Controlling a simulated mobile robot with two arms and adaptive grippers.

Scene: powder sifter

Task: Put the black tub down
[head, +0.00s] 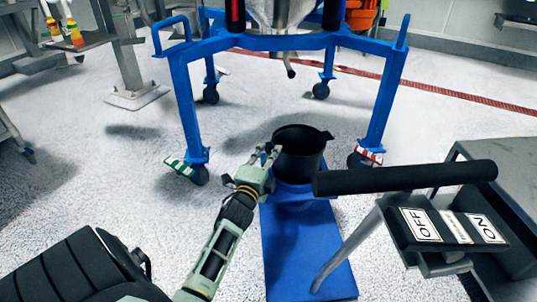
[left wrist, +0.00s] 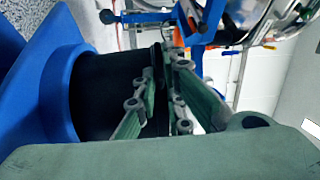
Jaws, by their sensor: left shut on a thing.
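The black tub (head: 297,152) is upright at the far end of the blue stand (head: 305,240), under the blue frame. My left gripper (head: 268,156) is at the tub's left side and shut on its rim. In the left wrist view the tub (left wrist: 100,88) appears sideways, its base against a round blue collar (left wrist: 60,90). The left gripper's green fingers (left wrist: 160,95) close on the rim there. I cannot tell whether the tub's full weight rests on the collar. My right gripper is not in view.
The wheeled blue frame (head: 300,43) carries a metal hopper (head: 287,14) above the tub. A black handle bar (head: 405,177) and an OFF/ON switch box (head: 447,226) are at the right. The pale floor left of the stand is clear.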

